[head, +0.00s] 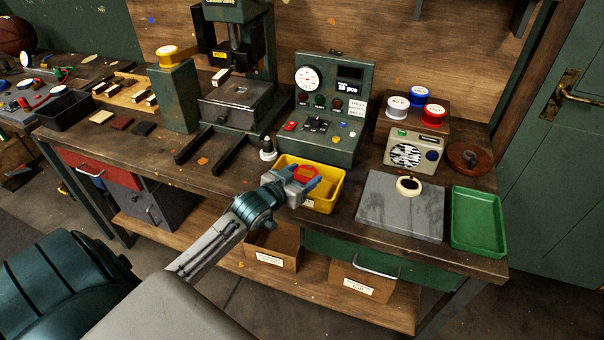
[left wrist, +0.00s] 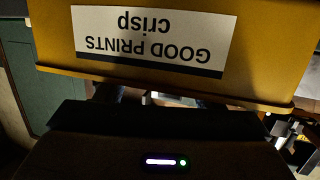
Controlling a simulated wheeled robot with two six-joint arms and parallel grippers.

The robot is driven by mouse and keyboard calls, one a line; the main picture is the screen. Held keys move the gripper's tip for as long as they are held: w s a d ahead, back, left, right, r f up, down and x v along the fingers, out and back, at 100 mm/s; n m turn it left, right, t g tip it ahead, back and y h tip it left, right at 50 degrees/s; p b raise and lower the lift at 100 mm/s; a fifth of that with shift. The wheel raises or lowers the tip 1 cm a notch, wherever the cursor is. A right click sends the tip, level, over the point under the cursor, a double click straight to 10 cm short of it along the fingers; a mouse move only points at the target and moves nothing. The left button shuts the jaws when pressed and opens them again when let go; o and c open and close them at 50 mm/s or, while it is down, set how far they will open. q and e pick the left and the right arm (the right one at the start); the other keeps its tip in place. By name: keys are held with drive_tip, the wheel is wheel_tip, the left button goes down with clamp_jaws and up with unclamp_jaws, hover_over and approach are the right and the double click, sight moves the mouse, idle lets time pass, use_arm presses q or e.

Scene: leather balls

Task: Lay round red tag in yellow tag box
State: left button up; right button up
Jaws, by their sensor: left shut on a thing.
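My left gripper (head: 306,176) is shut on the round red tag (head: 306,171) in the head view. Its blue fingers lie on either side of the tag, partly hiding it. Gripper and tag appear over the left part of the yellow tag box (head: 324,204), an open box on the bench. I cannot tell the exact height above it. In the left wrist view the box's yellow wall (left wrist: 262,50) fills the top, with an upside-down label reading "GOOD PRINTS crisp"; the tag does not show there. My right gripper is not in view.
A grey slab (head: 385,213) with a cream ring (head: 409,186) lies right of the box, then a green tray (head: 478,222). A control panel (head: 325,143) stands behind the box. A press (head: 237,95) stands left. A small white-topped bottle (head: 267,150) stands near the box.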

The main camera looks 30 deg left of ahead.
use_arm(q)
drive_tip(key=o, duration=0.9)
drive_tip(key=shift+o, duration=0.3)
drive_tip(key=shift+r, duration=0.2)
drive_tip(key=s+r, duration=0.3)
drive_tip(key=s, duration=0.8)
drive_tip(key=shift+s+a+r, duration=0.15)
drive_tip(key=shift+s+a, duration=0.15)
drive_tip(key=shift+s, duration=0.1)
